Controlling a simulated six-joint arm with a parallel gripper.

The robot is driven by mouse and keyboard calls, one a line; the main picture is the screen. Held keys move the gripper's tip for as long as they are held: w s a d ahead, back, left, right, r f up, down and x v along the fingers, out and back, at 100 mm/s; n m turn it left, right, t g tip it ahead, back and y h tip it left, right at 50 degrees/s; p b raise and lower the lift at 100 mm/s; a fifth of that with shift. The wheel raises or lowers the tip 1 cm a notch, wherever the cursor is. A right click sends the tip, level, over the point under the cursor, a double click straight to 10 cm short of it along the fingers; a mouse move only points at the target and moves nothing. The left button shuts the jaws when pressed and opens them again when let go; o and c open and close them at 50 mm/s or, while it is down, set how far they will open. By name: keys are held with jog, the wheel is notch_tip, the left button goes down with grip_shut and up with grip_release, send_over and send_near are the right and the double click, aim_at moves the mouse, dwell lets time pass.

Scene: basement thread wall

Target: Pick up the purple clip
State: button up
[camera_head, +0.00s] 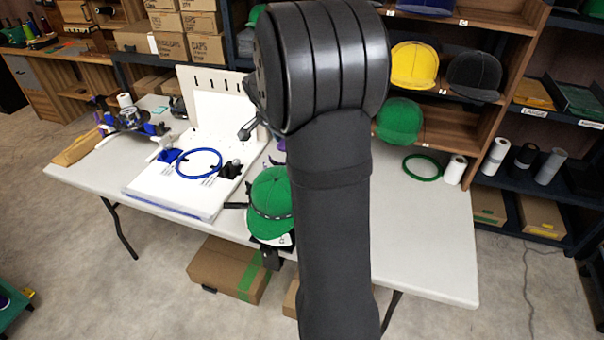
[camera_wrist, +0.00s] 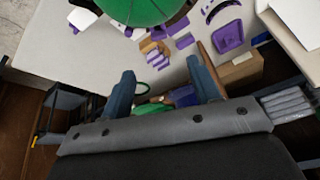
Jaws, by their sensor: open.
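Several purple pieces show in the wrist view, and I cannot tell for sure which is the purple clip. The largest purple piece (camera_wrist: 229,37) lies right of centre on the pale table. Smaller purple pieces (camera_wrist: 184,41) lie beside the green cap, with a striped purple stack (camera_wrist: 156,59) just below them. My gripper (camera_wrist: 163,84) is open, its two blue-grey fingers apart with nothing held between them. The pieces lie above and beyond the fingertips in that picture. In the head view my arm hides most of this area and the gripper's fingers.
A green cap (camera_head: 270,196) sits on a holder at the table's front edge. A green ring (camera_head: 422,167) lies on the table (camera_head: 430,245) at right, where the surface is mostly clear.

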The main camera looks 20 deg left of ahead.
jog(key=x, duration=1.1)
jog(key=shift+w+d+f, duration=0.1)
jog(key=shift+w+f, duration=0.05)
jog(key=shift+f, duration=0.15)
jog(key=shift+d+x, duration=0.15)
jog(key=shift+x, duration=1.25)
jog(key=shift+d+x, duration=0.15)
jog(key=shift+x, duration=1.2)
jog(key=shift+w, duration=0.1)
jog(key=c, duration=1)
